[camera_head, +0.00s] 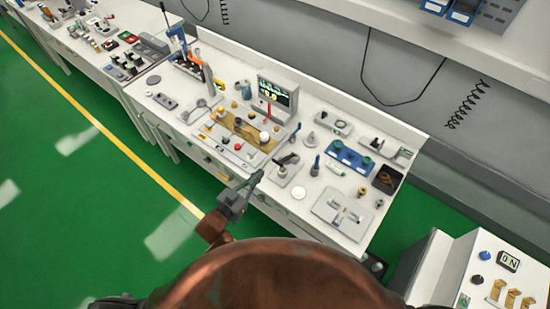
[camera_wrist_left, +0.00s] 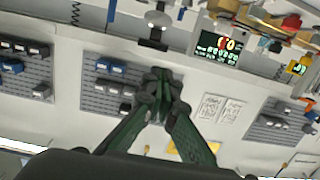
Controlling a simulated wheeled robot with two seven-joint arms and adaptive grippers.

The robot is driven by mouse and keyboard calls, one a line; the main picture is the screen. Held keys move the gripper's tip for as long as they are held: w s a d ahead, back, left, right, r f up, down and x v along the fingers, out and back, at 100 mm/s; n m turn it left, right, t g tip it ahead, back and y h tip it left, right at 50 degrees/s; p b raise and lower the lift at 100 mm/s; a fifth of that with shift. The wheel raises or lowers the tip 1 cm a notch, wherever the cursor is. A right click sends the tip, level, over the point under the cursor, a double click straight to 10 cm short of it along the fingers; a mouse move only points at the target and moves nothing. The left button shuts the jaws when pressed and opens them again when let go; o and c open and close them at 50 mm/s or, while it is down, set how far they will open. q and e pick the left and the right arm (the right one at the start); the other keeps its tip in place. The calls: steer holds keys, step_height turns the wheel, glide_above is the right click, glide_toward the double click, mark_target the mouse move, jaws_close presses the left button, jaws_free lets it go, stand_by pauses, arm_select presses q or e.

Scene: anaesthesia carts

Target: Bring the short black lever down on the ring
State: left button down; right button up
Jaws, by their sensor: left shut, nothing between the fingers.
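A short black lever (camera_head: 287,159) sits on a small light-grey base block (camera_head: 280,182) at the front middle of the white bench. A small pale post stands beside the lever on that block. The lever looks raised at a slant; I cannot make out the ring clearly. My left gripper (camera_head: 257,176) is just left of the block, near the bench's front edge, and looks apart from the lever. In the left wrist view its dark fingers (camera_wrist_left: 160,78) meet at the tips with nothing between them. My right gripper is not in view.
A wooden board with knobs (camera_head: 238,131) and a small monitor (camera_head: 277,92) stand behind. A blue rack (camera_head: 349,158) and a grey plate (camera_head: 341,208) lie to the right. A dark blue upright handle (camera_head: 316,164) stands close right of the lever. Green floor is clear in front.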

arm_select(q)
steer(key=w+d+r+p, duration=0.2)
steer(key=w+d+r, duration=0.2)
steer(key=w+d, duration=0.3)
steer(key=shift+h, duration=0.4)
steer(key=f, duration=0.4)
steer(key=shift+s+a+f, duration=0.3)
steer(key=shift+s, duration=0.05)
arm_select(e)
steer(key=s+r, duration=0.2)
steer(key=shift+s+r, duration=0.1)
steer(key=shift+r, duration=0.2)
